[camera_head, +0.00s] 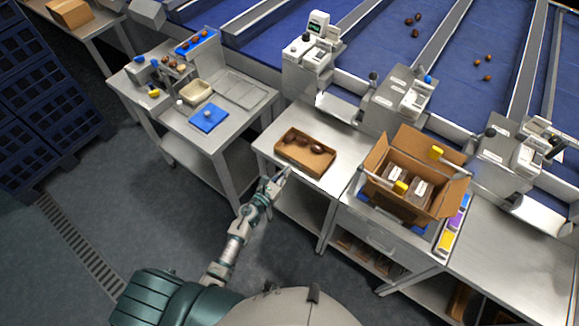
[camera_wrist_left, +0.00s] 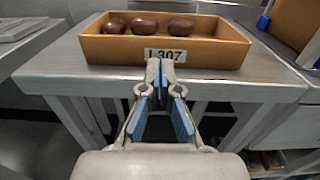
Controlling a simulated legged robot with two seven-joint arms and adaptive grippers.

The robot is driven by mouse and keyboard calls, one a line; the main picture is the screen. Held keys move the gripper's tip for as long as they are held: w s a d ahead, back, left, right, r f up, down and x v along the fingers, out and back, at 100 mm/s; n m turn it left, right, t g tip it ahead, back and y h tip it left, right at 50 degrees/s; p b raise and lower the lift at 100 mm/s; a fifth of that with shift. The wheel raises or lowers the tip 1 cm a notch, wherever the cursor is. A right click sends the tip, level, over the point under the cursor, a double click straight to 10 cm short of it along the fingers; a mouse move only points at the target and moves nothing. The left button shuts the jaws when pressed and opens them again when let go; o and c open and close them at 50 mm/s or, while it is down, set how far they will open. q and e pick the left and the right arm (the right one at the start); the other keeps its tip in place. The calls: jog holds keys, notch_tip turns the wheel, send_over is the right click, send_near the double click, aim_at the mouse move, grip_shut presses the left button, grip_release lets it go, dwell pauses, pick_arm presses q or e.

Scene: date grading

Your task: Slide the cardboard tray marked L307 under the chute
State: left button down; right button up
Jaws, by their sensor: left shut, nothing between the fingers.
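The cardboard tray (camera_head: 298,163) lies on a steel table behind the gripper, with a few brown dates in it. In the left wrist view the tray (camera_wrist_left: 215,53) shows its front wall, with a white label (camera_wrist_left: 165,55) reading L307. My left gripper (camera_head: 283,174) is shut and empty at the table's front edge, just in front of the tray. In the left wrist view its fingertips (camera_wrist_left: 160,72) point at the wall just below the label; whether they touch it, I cannot tell. A metal chute (camera_head: 342,108) juts from the sorting machine behind the tray. My right gripper is not in view.
An open cardboard box (camera_head: 407,207) with packs stands to the right of the tray. Bare steel lies between the tray and the chute.

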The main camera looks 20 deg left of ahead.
pick_arm(q)
jog(key=shift+x, duration=0.85)
jog(key=shift+w+d, duration=0.2)
jog(key=shift+d, duration=0.45)
